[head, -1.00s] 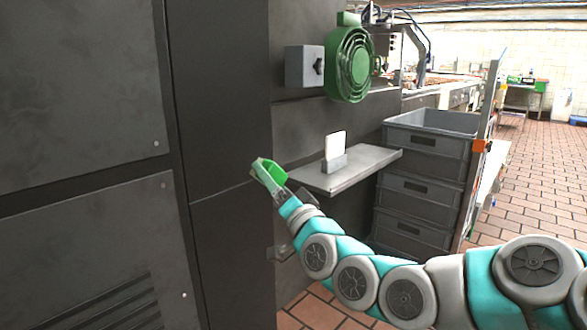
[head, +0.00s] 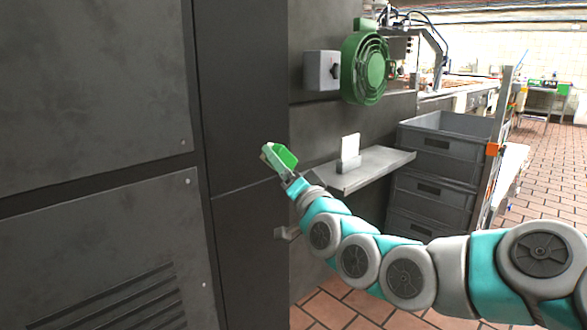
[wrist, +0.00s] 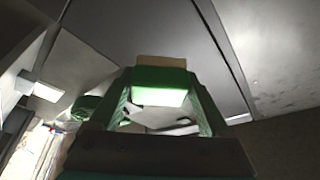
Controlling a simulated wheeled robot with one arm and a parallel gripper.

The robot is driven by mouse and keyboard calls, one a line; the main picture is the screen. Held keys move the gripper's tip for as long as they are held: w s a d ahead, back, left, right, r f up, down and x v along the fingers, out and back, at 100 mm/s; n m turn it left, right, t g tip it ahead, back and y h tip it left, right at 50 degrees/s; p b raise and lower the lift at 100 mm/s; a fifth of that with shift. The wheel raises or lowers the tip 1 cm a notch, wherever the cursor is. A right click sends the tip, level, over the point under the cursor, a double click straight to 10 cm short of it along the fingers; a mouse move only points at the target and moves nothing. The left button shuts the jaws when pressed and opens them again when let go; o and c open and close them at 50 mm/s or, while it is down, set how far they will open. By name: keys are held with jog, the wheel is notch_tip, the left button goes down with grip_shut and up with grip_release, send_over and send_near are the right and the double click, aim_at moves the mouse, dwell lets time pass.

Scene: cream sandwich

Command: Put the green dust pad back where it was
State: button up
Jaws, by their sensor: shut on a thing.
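The green dust pad (head: 269,153) is at the end of my arm, raised in front of the dark machine panels. My gripper (head: 281,162) is shut on it. In the wrist view the pad (wrist: 160,78) shows as a green block with a tan top edge, between the two green fingers of my gripper (wrist: 160,98). The pad is left of the small metal shelf (head: 378,168) and slightly above its level, apart from it. The pad's far side is hidden.
A white card (head: 350,145) stands in a grey holder on the shelf. Above are a round green fan housing (head: 366,68) and a grey switch box (head: 321,70). Stacked grey crates (head: 440,160) stand behind the shelf. Tiled floor (head: 545,190) is open at the right.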

jog(key=shift+s+a+r, duration=0.1)
jog(key=shift+s+r, duration=0.1)
jog(key=shift+r, duration=0.3)
jog(key=shift+s+a+r, duration=0.1)
jog(key=shift+s+r, duration=0.1)
jog(key=shift+r, duration=0.3)
jog(key=w+d+f+m+t+h, duration=0.1)
jog(key=w+d+f+h, duration=0.3)
jog(key=w+d+f, duration=0.4)
jog(key=w+d+f+m+t+h, duration=0.1)
jog(key=w+d+f+m+h, duration=0.3)
jog(key=f, duration=0.9)
jog(key=w+d+h, duration=0.1)
jog(key=w+d, duration=0.2)
jog(key=d, duration=0.1)
jog(key=shift+w+d+t, duration=0.3)
jog(key=shift+w+d, duration=0.1)
